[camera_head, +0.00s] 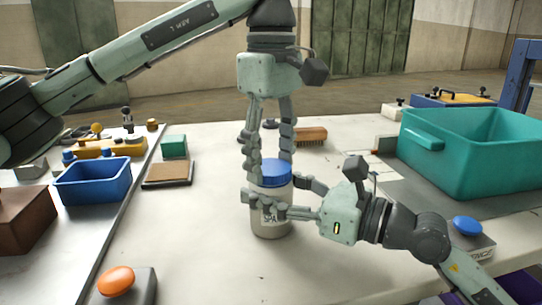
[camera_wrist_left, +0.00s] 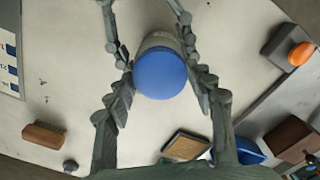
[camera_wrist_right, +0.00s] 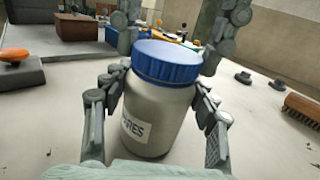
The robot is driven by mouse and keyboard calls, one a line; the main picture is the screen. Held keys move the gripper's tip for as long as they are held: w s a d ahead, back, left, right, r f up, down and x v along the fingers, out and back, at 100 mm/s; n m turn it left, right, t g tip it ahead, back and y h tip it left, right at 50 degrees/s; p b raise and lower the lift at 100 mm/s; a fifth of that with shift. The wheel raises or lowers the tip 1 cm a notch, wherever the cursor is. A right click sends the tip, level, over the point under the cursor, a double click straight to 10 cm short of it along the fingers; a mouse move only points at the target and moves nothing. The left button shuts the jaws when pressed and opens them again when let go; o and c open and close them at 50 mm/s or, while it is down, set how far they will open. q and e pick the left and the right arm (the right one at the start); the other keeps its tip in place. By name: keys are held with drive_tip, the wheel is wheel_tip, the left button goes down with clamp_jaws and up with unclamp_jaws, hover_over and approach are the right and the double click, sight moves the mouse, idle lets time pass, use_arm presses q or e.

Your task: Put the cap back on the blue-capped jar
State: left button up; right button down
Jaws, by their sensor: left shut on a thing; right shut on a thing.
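The pale grey jar (camera_head: 270,222) stands upright on the white table, with a lettered label on its side. Its blue cap (camera_head: 273,173) sits on the jar's top and looks level in the right wrist view (camera_wrist_right: 167,62). I cannot tell whether it is screwed tight. My left gripper (camera_head: 268,170) reaches down from above and is shut on the cap, one finger on each side, as the left wrist view shows (camera_wrist_left: 160,78). My right gripper (camera_head: 272,194) comes in from the right and is shut around the jar's body (camera_wrist_right: 155,112) below the cap.
A teal bin (camera_head: 470,180) stands at the right. A blue tray (camera_head: 93,183), a brown pad (camera_head: 168,174) and a green block (camera_head: 174,146) are at the left. An orange button (camera_head: 116,281) is front left, a blue button (camera_head: 467,226) right. A brush (camera_head: 311,136) lies behind.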

use_arm(q)
drive_tip(key=shift+m, duration=0.8)
drive_tip(key=o, duration=1.3)
drive_tip(key=shift+r, duration=2.25)
drive_tip(key=shift+c, duration=0.5)
